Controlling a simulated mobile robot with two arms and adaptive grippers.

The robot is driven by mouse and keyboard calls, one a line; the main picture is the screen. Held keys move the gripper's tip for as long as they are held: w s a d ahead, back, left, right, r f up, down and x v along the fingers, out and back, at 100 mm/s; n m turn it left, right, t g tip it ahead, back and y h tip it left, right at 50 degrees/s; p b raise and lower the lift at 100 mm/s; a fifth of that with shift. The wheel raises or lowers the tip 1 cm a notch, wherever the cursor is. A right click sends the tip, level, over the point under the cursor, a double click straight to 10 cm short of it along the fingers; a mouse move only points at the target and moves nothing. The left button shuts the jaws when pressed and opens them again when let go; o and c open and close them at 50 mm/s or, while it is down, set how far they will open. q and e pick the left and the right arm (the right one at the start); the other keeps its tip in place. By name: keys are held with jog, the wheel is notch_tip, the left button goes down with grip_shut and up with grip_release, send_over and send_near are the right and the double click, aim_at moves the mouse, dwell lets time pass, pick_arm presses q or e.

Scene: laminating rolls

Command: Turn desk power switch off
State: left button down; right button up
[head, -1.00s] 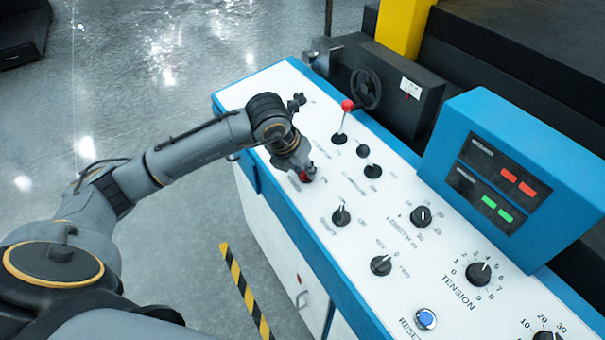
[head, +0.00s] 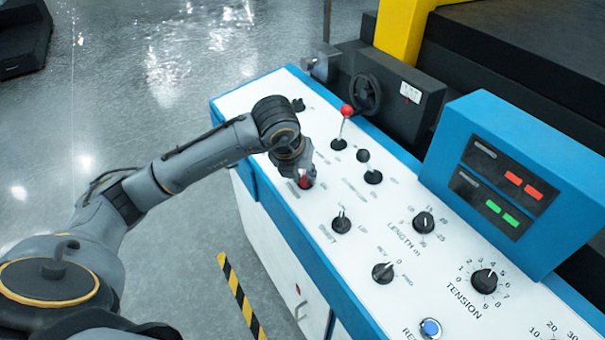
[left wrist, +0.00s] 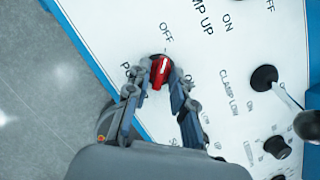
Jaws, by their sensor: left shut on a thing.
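The desk power switch is a red rotary knob (head: 305,183) near the left edge of the white control panel (head: 300,225). My left gripper (head: 305,174) is over it, pointing down. In the left wrist view the knob (left wrist: 160,74) sits between the fingertips of my left gripper (left wrist: 162,84), which is shut on it. The "OFF" label shows just above the knob; its white mark is on the upper part, roughly on that side. The label beside the knob is partly hidden by a finger. My right gripper is not in view.
A red-topped lever (head: 343,125), a smaller black lever (head: 364,158) and black dials such as the tension dial (head: 484,281) stand on the panel. A blue display box (head: 520,175) rises at the right. Open floor (head: 110,120) lies left of the desk.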

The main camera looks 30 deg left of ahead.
pick_arm(q)
jog(key=c, duration=1.4)
grip_release()
jog(key=shift+f, duration=0.1)
jog(key=v, duration=1.2)
jog(key=shift+w, duration=0.1)
